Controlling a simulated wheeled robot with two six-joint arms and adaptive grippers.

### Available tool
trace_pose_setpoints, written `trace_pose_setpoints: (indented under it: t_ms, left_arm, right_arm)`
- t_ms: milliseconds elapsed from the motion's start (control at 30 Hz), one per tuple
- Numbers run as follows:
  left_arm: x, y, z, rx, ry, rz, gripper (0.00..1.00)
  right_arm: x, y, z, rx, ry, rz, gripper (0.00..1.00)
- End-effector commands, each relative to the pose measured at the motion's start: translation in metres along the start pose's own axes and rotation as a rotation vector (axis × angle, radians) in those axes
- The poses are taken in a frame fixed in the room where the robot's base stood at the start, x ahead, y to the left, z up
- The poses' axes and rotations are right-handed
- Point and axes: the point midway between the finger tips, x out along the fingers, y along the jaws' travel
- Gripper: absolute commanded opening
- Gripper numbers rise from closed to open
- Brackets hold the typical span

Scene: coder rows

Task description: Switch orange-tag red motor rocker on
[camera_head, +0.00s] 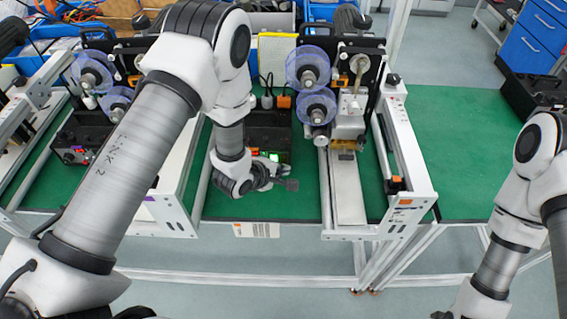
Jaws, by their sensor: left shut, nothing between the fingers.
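A black control box (268,119) stands on the green bench top, left of the coder machine (348,125) whose frame carries an orange tag (405,201). A lit green switch (275,157) shows on the box's front, with a small red patch beside it. The red rocker itself is too small and too covered by my left gripper to make out its position. My left gripper (288,184) is shut and empty, just in front of the lower front of the box. I cannot tell whether it touches the box. My right arm is at the right edge; its gripper is out of frame.
A second control box (82,138) with small red lights stands at the left by another coder with blue reels (92,75). White frame rails flank my left gripper. Blue drawers (530,45) stand behind.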

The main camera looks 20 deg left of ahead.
Motion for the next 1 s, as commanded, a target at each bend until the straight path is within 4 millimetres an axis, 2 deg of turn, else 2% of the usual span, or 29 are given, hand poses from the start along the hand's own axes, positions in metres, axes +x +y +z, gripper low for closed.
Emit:
trace_pose_setpoints:
  t_ms: [700, 1000]
  left_arm:
    - [0.004, 0.003, -0.003, 0.0, 0.0, 0.0, 0.0]
    - [-0.006, -0.003, 0.004, 0.001, -0.001, -0.002, 0.0]
  right_arm:
    - [0.0, 0.0, 0.0, 0.0, 0.0, 0.0, 0.0]
    - [-0.006, 0.0, 0.0, 0.0, 0.0, 0.0, 0.0]
